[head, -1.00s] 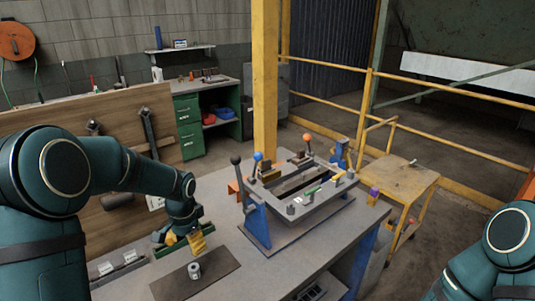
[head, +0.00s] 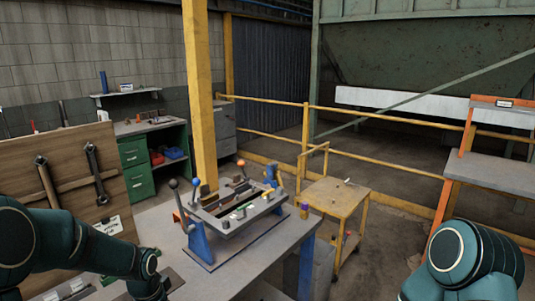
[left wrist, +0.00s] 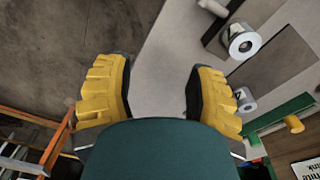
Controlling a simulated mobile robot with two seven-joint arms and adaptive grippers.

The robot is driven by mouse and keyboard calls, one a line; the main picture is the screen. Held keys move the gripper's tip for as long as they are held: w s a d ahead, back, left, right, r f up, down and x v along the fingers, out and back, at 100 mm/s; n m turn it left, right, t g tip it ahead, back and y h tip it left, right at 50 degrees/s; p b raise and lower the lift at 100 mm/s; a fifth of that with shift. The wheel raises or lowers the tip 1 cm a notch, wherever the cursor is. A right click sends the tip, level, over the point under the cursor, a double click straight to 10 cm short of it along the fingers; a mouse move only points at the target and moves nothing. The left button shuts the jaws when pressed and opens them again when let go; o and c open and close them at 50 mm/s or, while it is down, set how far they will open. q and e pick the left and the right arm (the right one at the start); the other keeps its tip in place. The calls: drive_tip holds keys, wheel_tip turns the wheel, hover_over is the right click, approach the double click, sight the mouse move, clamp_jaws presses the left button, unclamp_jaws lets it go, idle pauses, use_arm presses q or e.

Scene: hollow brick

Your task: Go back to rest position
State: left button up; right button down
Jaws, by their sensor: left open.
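My left gripper (left wrist: 158,92) shows in the left wrist view with its two yellow fingers wide apart and nothing between them. A grey tabletop strip and dark floor lie behind the fingers. In the head view my left arm comes in at the lower left, and its gripper is below the picture edge. My right arm shows at the lower right, with its gripper out of view.
A grey workbench (head: 255,255) carries a blue-legged fixture (head: 205,248). In the left wrist view, a metal cylinder (left wrist: 240,42) and another metal cylinder (left wrist: 245,99) are right of the fingers. A yellow cart (head: 335,196) stands beyond the bench.

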use_arm(q)
drive_tip(key=s+d+f+n+t+h, duration=0.1)
drive_tip(key=s+d+f+n+h, duration=0.2)
drive_tip(key=s+d+f, duration=1.2)
drive_tip(key=d+n, duration=0.1)
drive_tip(key=n, duration=0.2)
drive_tip(key=shift+d+f, duration=0.15)
drive_tip(key=shift+d, duration=0.1)
